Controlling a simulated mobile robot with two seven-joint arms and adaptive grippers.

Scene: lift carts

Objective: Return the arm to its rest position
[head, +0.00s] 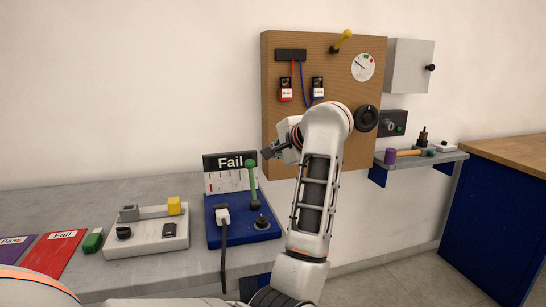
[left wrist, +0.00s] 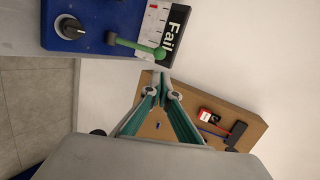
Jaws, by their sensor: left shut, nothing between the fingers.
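My left arm (head: 318,190) rises through the middle of the head view, bent at the top, in front of the pegboard. Its gripper (head: 268,153) points left, beside the "Fail" sign and the green-knobbed lever. In the left wrist view the gripper's teal fingers (left wrist: 162,78) converge at the tips, shut and empty. The green lever (left wrist: 135,47) and the "Fail" sign (left wrist: 168,32) are just beyond the tips; I cannot tell the exact gap. My right gripper is not in view.
The blue tester (head: 240,232) with a black knob and plugged cable sits on the grey bench (head: 120,205). A grey box (head: 150,238) and red "Fail" mat (head: 56,254) lie left. The pegboard (head: 280,60) stands behind the arm. A shelf (head: 440,158) and blue cabinet (head: 500,215) are right.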

